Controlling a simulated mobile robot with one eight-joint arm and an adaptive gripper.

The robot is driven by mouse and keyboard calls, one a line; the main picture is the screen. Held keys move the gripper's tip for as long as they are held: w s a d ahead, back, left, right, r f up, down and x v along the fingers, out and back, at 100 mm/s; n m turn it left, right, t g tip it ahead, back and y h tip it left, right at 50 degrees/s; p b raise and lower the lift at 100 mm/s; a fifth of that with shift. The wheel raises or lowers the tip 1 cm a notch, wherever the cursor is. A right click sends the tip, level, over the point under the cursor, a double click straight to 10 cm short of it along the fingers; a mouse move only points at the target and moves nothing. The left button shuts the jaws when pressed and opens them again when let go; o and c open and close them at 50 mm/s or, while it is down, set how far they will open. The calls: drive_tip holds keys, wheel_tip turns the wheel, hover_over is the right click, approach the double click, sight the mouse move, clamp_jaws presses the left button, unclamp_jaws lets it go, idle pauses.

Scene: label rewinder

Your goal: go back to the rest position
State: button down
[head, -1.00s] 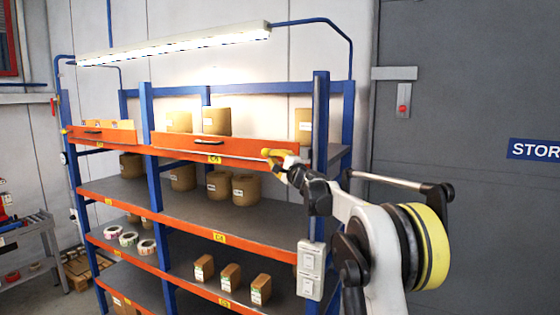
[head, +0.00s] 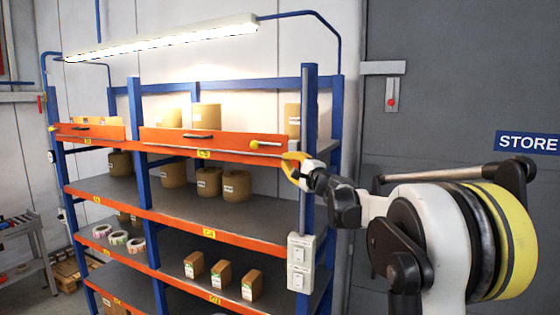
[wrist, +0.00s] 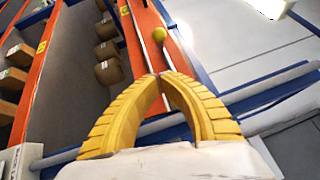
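My gripper (head: 293,165) has yellow ribbed fingers and is at the right end of the shelf's orange front, in front of the blue right post. In the wrist view its two fingertips (wrist: 164,77) meet, with nothing held between them. A yellow ball knob (head: 254,144) on a thin rod sits at the right end of the orange drawer front (head: 215,141), to the left of my gripper. The knob also shows in the wrist view (wrist: 160,34), beyond my fingertips and apart from them.
The blue and orange rack (head: 150,215) holds brown rolls (head: 208,181), small boxes (head: 221,273) and label rolls (head: 118,238). A grey switch box (head: 301,262) is on the right post. A lamp (head: 160,38) hangs above. A grey wall with a STORE sign (head: 528,142) is at right.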

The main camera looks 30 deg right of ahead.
drive_tip(key=shift+s, duration=0.5)
drive_tip(key=shift+d, duration=0.15)
